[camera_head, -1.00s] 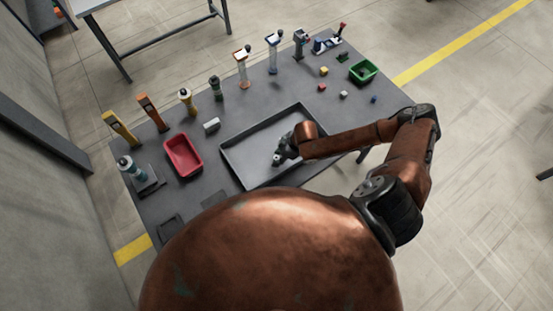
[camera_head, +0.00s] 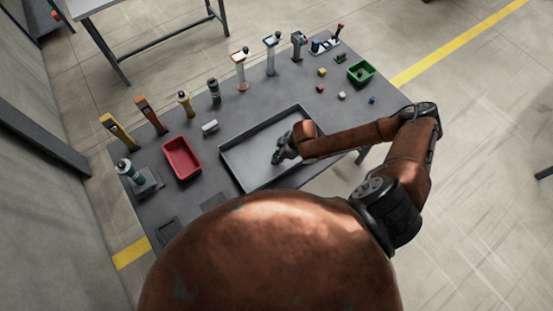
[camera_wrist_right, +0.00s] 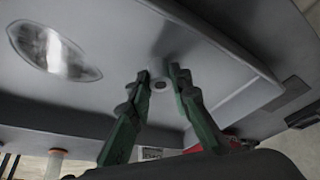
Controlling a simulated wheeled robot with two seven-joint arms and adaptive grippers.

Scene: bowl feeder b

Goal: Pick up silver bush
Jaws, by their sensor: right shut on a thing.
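My right gripper (camera_head: 278,157) is low over the grey tray (camera_head: 243,167), pointing down. In the head view the bush is hidden by the gripper. I cannot tell whether it still touches the tray floor. My left gripper is not in view.
A red bin (camera_head: 182,158) stands left of the tray, with a small light block (camera_head: 210,127) near it. A green bin (camera_head: 361,72) and several small cubes are at the right. Several upright tools line the back edge.

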